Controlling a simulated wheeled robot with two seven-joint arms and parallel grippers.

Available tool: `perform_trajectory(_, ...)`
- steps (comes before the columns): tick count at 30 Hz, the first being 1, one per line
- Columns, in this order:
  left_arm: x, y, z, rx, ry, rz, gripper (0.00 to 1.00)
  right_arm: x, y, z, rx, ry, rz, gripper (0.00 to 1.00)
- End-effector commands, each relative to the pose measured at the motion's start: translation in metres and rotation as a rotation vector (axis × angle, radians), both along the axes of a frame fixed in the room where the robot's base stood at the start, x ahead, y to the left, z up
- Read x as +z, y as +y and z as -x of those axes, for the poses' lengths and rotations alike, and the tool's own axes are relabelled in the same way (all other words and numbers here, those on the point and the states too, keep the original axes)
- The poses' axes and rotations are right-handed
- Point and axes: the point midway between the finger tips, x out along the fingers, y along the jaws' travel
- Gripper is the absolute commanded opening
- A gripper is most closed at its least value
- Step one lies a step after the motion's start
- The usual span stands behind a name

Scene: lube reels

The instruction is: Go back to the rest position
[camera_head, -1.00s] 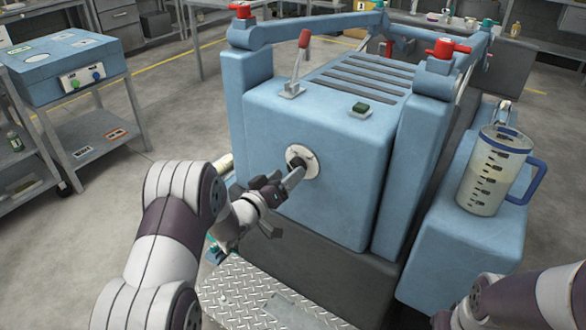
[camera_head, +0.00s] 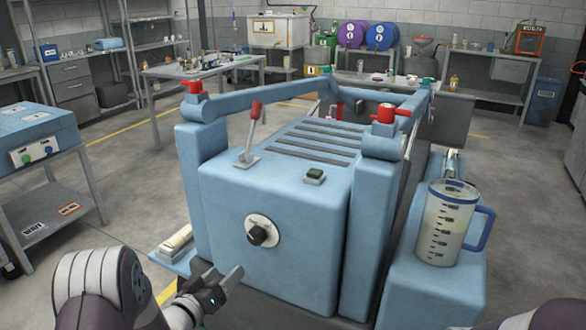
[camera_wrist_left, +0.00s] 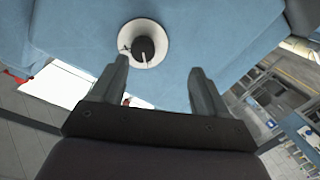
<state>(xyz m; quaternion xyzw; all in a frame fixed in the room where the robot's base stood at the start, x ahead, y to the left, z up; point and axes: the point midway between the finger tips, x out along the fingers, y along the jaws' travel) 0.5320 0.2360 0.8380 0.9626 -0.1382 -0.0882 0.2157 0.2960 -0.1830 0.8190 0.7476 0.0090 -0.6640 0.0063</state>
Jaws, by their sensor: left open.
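My left gripper (camera_head: 222,278) is open and empty, low in front of the blue machine (camera_head: 290,240). The black knob (camera_head: 262,232) on its round white plate sits on the machine's front face, above and right of the fingers and apart from them. In the left wrist view the two fingers (camera_wrist_left: 163,85) are spread, with the knob (camera_wrist_left: 143,48) beyond them near the top. My right arm shows only in part at the bottom right of the head view; its gripper cannot be made out.
A measuring jug (camera_head: 447,225) with a blue handle stands on the blue side ledge at right. A red lever (camera_head: 253,130) and a green button (camera_head: 315,176) are on the machine's top. A blue control box (camera_head: 38,140) stands on a cart at left. The floor between is clear.

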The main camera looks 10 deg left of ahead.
Motion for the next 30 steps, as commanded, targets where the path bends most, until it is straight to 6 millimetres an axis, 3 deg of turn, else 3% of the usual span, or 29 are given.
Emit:
perform_trajectory(3, -0.065, 0.031, 0.026, 0.122, 0.339, -0.215, 0.75, 0.000, 0.000, 0.000, 0.000, 0.000, 0.000, 0.43)
perform_trajectory(4, -0.077, 0.038, 0.039, 0.145, 0.446, -0.277, 0.75, 0.000, 0.000, 0.000, 0.000, 0.000, 0.000, 0.43)
perform_trajectory(7, -0.094, 0.044, 0.093, 0.160, 0.777, -0.428, 0.75, 0.000, 0.000, 0.000, 0.000, 0.000, 0.000, 0.43)
perform_trajectory(10, -0.088, 0.030, 0.151, 0.110, 1.039, -0.501, 0.75, 0.000, 0.000, 0.000, 0.000, 0.000, 0.000, 0.43)
perform_trajectory(12, -0.076, 0.013, 0.189, 0.053, 1.183, -0.521, 0.75, 0.000, 0.000, 0.000, 0.000, 0.000, 0.000, 0.43)
perform_trajectory(16, -0.046, -0.024, 0.242, -0.054, 1.332, -0.520, 0.75, 0.000, 0.000, 0.000, 0.000, 0.000, 0.000, 0.43)
perform_trajectory(17, -0.036, -0.035, 0.248, -0.070, 1.325, -0.518, 0.75, 0.000, 0.000, 0.000, 0.000, 0.000, 0.000, 0.43)
perform_trajectory(19, -0.014, -0.059, 0.236, -0.122, 1.213, -0.570, 0.75, 0.000, 0.000, 0.000, 0.000, 0.000, 0.000, 0.43)
perform_trajectory(21, 0.029, -0.054, 0.238, -0.111, 1.234, -0.561, 0.75, 0.047, 0.000, 0.000, 0.000, 0.001, 0.000, 0.43)
perform_trajectory(30, 0.132, -0.053, 0.237, -0.107, 1.234, -0.560, 0.75, 0.151, 0.000, 0.000, 0.000, -0.001, 0.000, 0.43)
